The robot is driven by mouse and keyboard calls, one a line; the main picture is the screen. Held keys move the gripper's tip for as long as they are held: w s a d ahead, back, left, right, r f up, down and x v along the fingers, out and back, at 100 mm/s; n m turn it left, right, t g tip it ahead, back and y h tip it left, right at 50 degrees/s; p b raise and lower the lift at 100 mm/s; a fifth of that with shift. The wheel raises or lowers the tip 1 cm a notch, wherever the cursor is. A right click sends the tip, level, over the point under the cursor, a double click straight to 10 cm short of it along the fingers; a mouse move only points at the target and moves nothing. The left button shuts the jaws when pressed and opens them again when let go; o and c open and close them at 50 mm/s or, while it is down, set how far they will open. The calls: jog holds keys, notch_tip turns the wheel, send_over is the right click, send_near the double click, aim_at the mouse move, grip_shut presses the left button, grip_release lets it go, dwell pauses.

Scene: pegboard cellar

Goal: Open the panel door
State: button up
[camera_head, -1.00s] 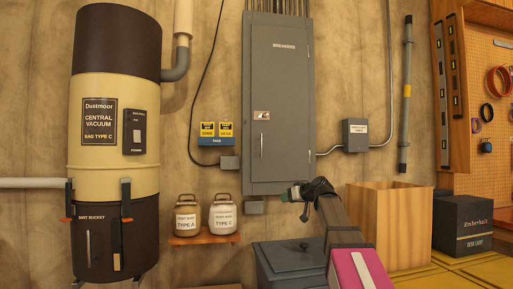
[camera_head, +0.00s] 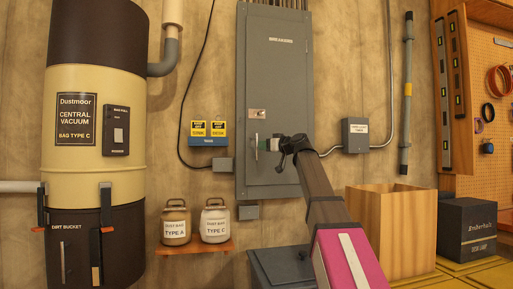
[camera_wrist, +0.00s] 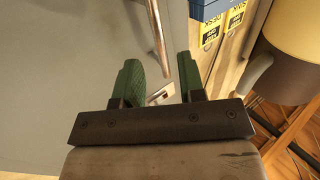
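The grey breaker panel door (camera_head: 275,80) is closed on the wall in the head view, labelled "BREAKERS". Its upright bar handle (camera_head: 256,147) is at the lower left of the door, below a small latch plate (camera_head: 257,114). My gripper (camera_head: 268,145) is at handle height, just right of the handle in the picture. In the wrist view, the green fingers of my gripper (camera_wrist: 160,68) are apart, with the metal handle (camera_wrist: 157,30) showing between and beyond their tips. I cannot tell whether they touch it. The latch plate (camera_wrist: 161,94) shows in the gap.
Yellow tags on a blue holder (camera_head: 208,140) hang left of the panel. A grey box (camera_head: 355,135) is on the wall to its right. A shelf (camera_head: 195,247) with two jars, a grey bin (camera_head: 270,265) and a wooden box (camera_head: 385,225) stand below. A vacuum (camera_head: 95,120) is at far left.

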aim_at(257, 154)
jog(key=shift+x, duration=2.8)
jog(key=shift+s, duration=0.1)
grip_shut()
